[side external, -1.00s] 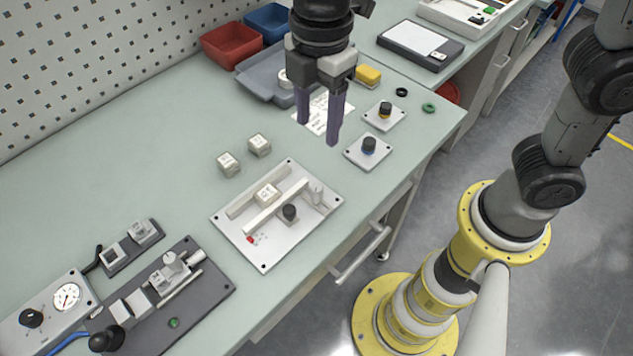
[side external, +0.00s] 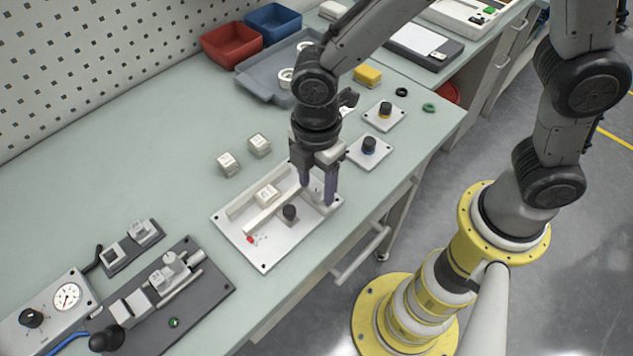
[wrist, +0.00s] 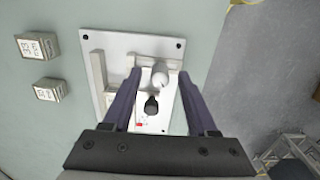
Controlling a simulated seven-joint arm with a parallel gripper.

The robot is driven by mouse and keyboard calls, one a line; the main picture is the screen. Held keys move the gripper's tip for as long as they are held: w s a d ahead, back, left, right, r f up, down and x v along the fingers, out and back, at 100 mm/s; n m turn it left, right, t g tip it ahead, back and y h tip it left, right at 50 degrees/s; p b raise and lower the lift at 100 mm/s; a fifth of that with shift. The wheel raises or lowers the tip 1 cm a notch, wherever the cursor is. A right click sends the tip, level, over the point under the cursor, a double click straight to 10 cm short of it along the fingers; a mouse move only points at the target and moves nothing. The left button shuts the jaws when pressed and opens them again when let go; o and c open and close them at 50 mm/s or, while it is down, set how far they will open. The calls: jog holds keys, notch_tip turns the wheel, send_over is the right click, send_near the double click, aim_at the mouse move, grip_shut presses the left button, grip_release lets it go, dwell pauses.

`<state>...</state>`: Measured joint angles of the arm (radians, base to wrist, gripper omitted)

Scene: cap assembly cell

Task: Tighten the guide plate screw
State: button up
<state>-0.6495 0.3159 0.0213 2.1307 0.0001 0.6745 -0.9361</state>
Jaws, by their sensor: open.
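The white guide plate (side external: 272,252) lies on the bench with two pale rails, and it also shows in the wrist view (wrist: 125,42). A black knob (side external: 290,212) stands on it beside the front rail; the wrist view shows the knob (wrist: 151,106) too. A pale cylindrical post (wrist: 160,74) stands near the plate's right end. My gripper (side external: 317,194) is open and points down over that end. In the wrist view its purple fingers (wrist: 160,77) lie on either side of the post, with no clear contact. Fingertip height above the plate is hard to tell.
A labelled block (side external: 267,194) sits between the rails. Two labelled cubes (side external: 259,144) (side external: 228,163) stand behind the plate. Two small knob plates (side external: 384,117) (side external: 357,153) lie to the right. A dark fixture (side external: 205,292) is at front left. The bench's left middle is clear.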

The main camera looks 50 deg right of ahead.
jog(key=shift+f, duration=0.3)
grip_shut()
